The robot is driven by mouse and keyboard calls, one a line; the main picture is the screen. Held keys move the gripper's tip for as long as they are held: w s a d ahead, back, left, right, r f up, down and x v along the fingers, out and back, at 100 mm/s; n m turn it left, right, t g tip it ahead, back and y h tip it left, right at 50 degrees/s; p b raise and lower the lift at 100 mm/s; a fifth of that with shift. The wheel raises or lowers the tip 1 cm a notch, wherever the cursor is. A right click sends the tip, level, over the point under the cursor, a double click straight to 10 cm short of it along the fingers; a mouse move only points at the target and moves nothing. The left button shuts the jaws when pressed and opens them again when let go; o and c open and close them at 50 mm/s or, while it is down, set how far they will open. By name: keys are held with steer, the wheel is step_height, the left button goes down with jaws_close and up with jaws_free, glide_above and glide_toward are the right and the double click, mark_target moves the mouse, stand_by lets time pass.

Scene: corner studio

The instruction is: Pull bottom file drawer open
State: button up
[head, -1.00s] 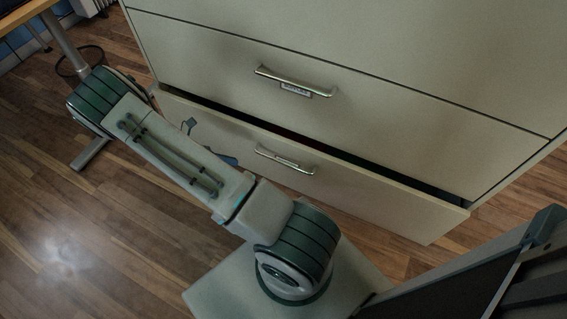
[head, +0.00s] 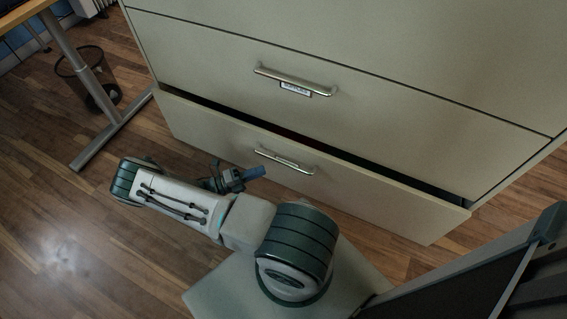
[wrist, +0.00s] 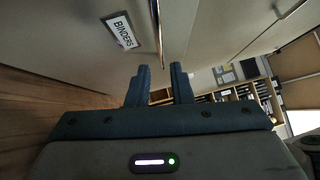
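The bottom file drawer (head: 375,194) stands partly open, with a dark gap along its top edge. Its metal bar handle (head: 285,161) is in the middle of its front. My gripper (head: 264,172) is low in front of the drawer, just left of and below the handle in the head view, apparently clear of it. In the wrist view my gripper's two blue fingers (wrist: 159,84) are apart with nothing between them. A label reading BINDERS (wrist: 122,32) and a thin metal strip, probably a handle, show ahead of the fingers.
The drawer above (head: 220,58) is shut and has its own handle (head: 295,80). A desk leg (head: 100,140) and a wire waste bin (head: 88,75) stand at the left. Wooden floor is open in front at left. Shelves (wrist: 235,95) show in the wrist view.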

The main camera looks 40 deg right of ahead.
mark_target(284, 162)
steer(key=b+x, duration=0.1)
steer(key=x, duration=0.9)
steer(key=shift+c, duration=0.3)
jaws_close()
